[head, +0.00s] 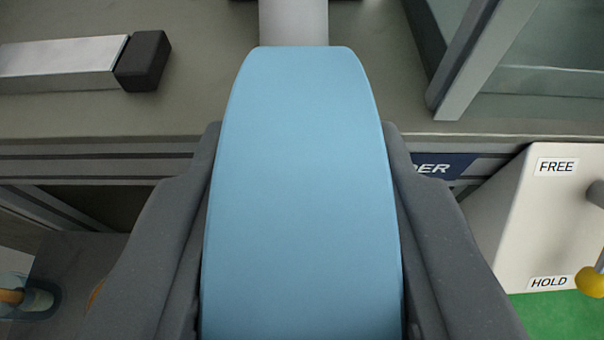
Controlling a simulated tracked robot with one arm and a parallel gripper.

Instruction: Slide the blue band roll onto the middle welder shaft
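The blue band roll (300,190) fills the middle of the view, seen edge-on as a broad light-blue curved face. My gripper (302,135) is shut on it, with one dark grey finger along each side. A pale grey bar (293,20), perhaps a welder shaft, shows at the top just beyond the roll's far edge. The roll hides the rest of this bar, and I cannot tell whether the roll is around it or only in front of it. The roll's hole is not visible.
A metal bar with a black end block (142,61) lies at upper left. A metal-framed clear panel (475,60) stands at upper right. Right is a white box (518,215) marked FREE and HOLD, with a yellow knob (589,281). A bluish container (32,298) sits lower left.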

